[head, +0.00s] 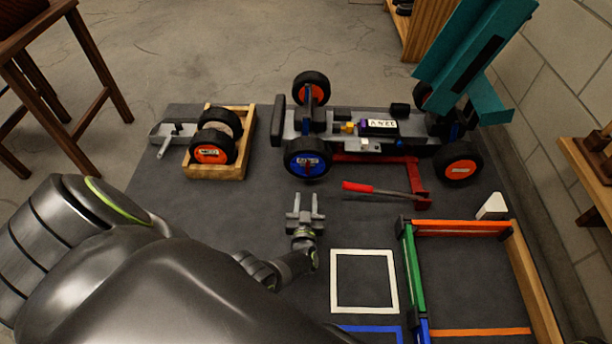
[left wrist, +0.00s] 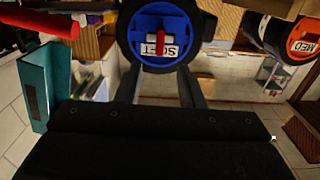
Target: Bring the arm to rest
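My left gripper (head: 305,202) is open and empty above the dark mat, its fingers pointing toward the car. In the left wrist view its two fingers (left wrist: 160,92) stand apart with nothing between them. The racecar (head: 350,125) is in front of it. Its near left wheel (head: 307,161) has a blue hub and is apart from the gripper. The blue hub labelled SOFT also shows in the left wrist view (left wrist: 162,38), beyond the fingertips. My right gripper is not in view.
A red jack (head: 418,180) with a long handle lies beside the car. A wooden crate (head: 222,172) with wheels is at left. A white square (head: 334,282) and a colored frame (head: 412,265) are at lower right.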

